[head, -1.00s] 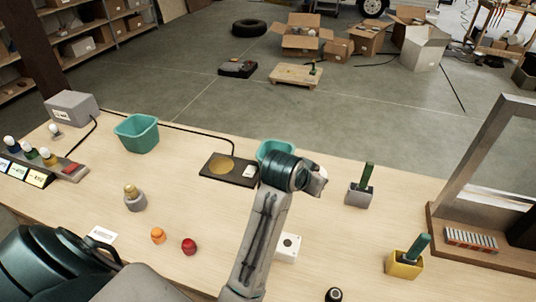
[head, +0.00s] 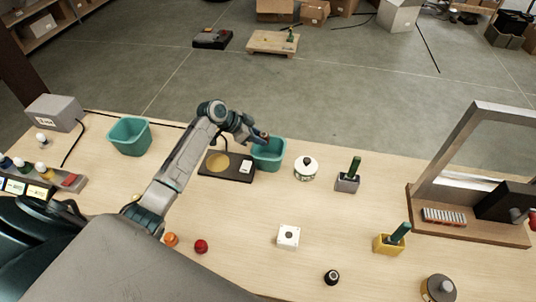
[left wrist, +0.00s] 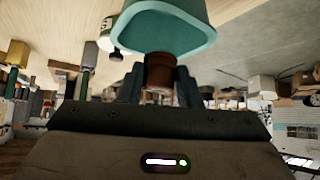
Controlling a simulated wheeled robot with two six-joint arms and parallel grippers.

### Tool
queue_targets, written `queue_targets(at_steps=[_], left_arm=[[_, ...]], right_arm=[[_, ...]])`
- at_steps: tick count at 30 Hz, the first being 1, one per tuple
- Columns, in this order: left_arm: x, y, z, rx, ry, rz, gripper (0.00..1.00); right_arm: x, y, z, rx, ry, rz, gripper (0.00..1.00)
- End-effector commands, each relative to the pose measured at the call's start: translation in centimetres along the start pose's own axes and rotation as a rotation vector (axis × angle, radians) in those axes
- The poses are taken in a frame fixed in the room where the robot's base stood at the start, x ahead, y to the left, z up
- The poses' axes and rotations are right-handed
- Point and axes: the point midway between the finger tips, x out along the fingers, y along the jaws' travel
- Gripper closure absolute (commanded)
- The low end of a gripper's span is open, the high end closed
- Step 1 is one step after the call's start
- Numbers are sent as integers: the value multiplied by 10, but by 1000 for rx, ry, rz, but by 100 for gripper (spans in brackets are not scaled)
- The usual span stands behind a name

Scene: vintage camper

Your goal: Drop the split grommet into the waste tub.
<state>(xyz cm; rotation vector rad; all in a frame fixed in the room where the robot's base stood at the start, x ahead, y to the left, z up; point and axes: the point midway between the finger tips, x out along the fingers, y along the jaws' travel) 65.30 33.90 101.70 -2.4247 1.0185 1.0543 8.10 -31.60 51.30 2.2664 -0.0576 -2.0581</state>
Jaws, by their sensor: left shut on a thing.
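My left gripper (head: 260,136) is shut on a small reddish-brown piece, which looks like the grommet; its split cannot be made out. In the left wrist view the piece (left wrist: 158,72) sits between the two dark fingertips, with the teal tub (left wrist: 165,30) just beyond it. In the head view the gripper is at the rim of this teal tub (head: 268,158), at the table's far edge. I cannot tell whether the piece is inside the rim. A second teal tub (head: 129,137) stands farther left. Neither tub shows a readable waste mark. My right gripper is not in view.
A black pad with a gold disc (head: 217,161) lies left of the nearer tub. A white jar with a black knob (head: 306,170) and a grey block with a green handle (head: 347,184) stand to its right. A white box (head: 288,237) lies nearer me.

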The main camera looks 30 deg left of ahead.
Motion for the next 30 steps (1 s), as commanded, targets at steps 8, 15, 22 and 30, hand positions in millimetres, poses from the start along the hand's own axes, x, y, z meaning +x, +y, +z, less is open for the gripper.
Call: queue_targets(at_steps=[8,15,22,30], left_arm=[[25,1,23,-2,0,0,98],[31,1,29,-1,-1,0,98],[31,1,28,-1,-1,0,67],[31,1,28,-1,-1,0,43]], right_arm=[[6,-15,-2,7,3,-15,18],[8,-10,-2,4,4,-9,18],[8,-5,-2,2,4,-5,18],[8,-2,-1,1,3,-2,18]])
